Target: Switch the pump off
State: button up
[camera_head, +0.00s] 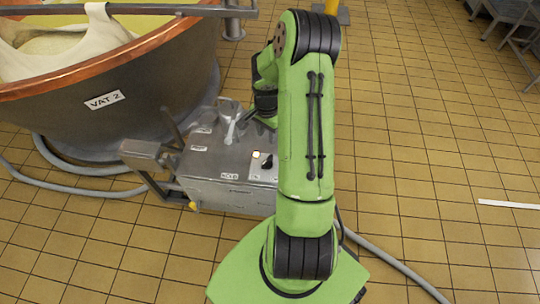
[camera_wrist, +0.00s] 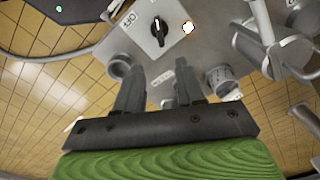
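The pump is a grey metal box (camera_head: 215,185) on a low frame beside the vat. A black rotary switch (camera_head: 267,162) sits on its panel. In the wrist view, the switch (camera_wrist: 158,31) is on a pale square plate with a label reading OFF (camera_wrist: 128,20) at its left; its handle runs roughly up and down the picture. A bright white round lamp (camera_wrist: 188,28) with an orange edge is just right of it. My gripper (camera_wrist: 158,88) is open and empty, its fingertips below the switch in the picture and apart from it. The head view hides the fingers behind my arm.
A copper-rimmed vat labelled VAT 2 (camera_head: 105,100) stands at the left. Grey hoses (camera_head: 85,188) lie on the tiled floor. Round metal fittings (camera_wrist: 222,80) stick out near my fingers. Open floor (camera_head: 430,150) lies to the right.

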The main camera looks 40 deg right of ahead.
aim_at(267, 159)
notch_tip(267, 159, down, 15)
jog(key=b, duration=0.4)
jog(key=shift+r+b, duration=0.2)
jog(key=shift+b, duration=0.15)
grip_shut()
